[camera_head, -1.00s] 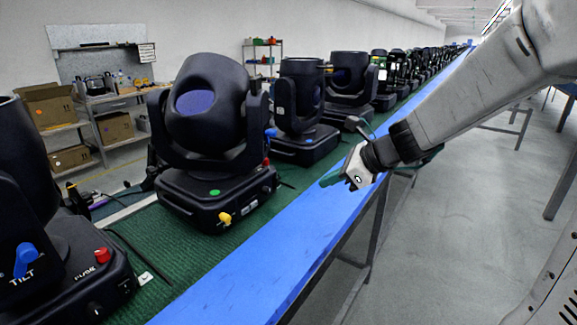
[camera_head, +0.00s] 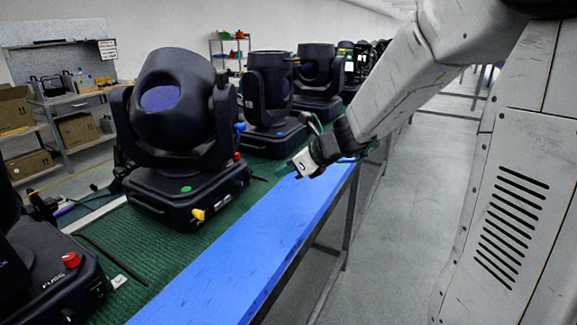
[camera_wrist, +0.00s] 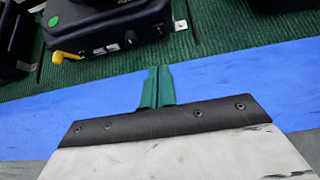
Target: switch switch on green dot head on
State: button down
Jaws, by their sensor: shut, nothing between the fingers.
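The green dot head is a black moving-head lamp (camera_head: 175,112) on a black base, with a green dot (camera_head: 186,189) on its top. A yellow knob (camera_head: 199,214) sticks out of the base's front side. In the wrist view, the base (camera_wrist: 85,18) is at the top left, with the green dot (camera_wrist: 53,21), the yellow knob (camera_wrist: 62,57) and small dark controls beside it on the panel. I cannot tell clearly which of these is the switch, or its position. My gripper (camera_head: 285,169) is shut and empty above the blue table edge, right of the base and apart from it. Its green fingers (camera_wrist: 157,75) point towards the table.
The blue edge strip (camera_head: 235,265) runs along the table beside a green mat (camera_head: 165,240). More heads (camera_head: 268,90) line up behind. The grey floor (camera_head: 420,190) at right is open.

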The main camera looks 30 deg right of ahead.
aim_at(246, 167)
jog(key=x, duration=0.4)
jog(key=w+a, duration=0.2)
jog(key=w, duration=0.1)
jog(key=shift+a, duration=0.1)
jog(key=shift+w+a, duration=0.3)
jog(key=shift+w, duration=0.05)
jog(key=shift+w+a+r, duration=0.35)
jog(key=shift+w+a, duration=0.05)
jog(key=shift+w, duration=0.2)
jog(key=shift+r, duration=0.8)
